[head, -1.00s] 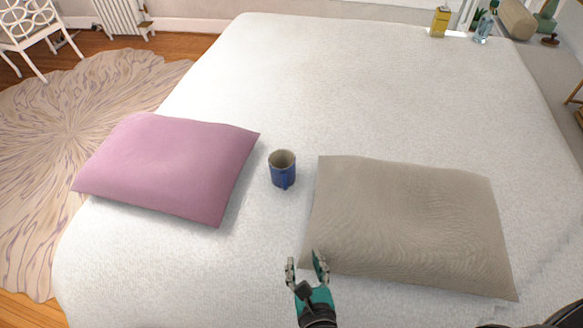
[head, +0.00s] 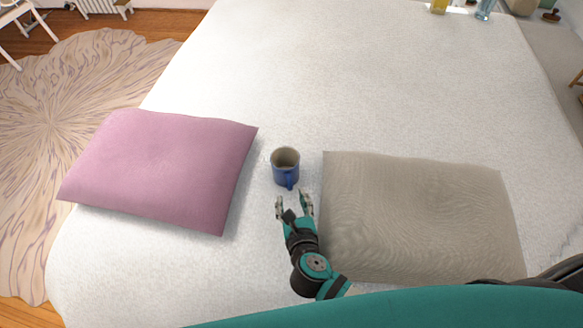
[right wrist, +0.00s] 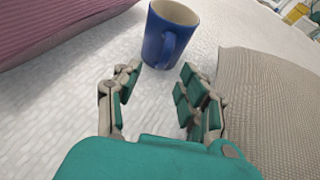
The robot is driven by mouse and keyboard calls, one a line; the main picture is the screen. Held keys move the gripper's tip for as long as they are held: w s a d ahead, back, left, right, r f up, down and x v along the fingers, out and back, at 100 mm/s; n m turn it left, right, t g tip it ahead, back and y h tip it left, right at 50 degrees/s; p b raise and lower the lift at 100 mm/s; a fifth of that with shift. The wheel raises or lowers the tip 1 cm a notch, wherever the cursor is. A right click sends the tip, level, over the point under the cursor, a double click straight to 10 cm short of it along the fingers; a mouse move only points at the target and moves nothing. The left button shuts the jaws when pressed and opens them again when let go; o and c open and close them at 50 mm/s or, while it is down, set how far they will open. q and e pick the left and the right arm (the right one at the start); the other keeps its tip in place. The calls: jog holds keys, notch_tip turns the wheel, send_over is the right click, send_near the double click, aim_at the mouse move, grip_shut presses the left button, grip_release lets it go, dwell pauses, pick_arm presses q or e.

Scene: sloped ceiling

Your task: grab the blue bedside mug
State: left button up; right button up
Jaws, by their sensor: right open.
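The blue mug (head: 284,166) stands upright on the white bed between two pillows, with its handle toward me. It also shows in the right wrist view (right wrist: 166,40), just beyond the fingertips, its handle facing the gripper. My right gripper (head: 294,205) is open and empty, just on the near side of the mug and apart from it. In the right wrist view its two fingers (right wrist: 158,82) are spread, with bare bedding between them. My left gripper is not in view.
A pink pillow (head: 160,168) lies left of the mug. A grey-beige pillow (head: 420,215) lies on the right, close beside my right gripper. The bed (head: 330,80) is clear beyond the mug. A yellow container (head: 439,6) stands past its far edge.

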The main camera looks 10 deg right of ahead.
aim_at(290, 188)
jog(key=shift+w+f, duration=0.2)
jog(key=shift+w, duration=0.3)
jog(key=shift+w+f, duration=0.2)
jog(key=shift+w, duration=0.15)
jog(key=x, duration=0.3)
jog(key=shift+w+d+f, duration=0.2)
jog(key=shift+d+f, duration=0.1)
jog(key=shift+f, duration=0.1)
jog(key=shift+w+f, duration=0.15)
jog(key=shift+w, duration=0.3)
jog(key=c, duration=0.8)
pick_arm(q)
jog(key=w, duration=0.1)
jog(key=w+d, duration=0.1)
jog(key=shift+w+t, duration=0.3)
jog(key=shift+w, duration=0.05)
pick_arm(e)
grip_shut()
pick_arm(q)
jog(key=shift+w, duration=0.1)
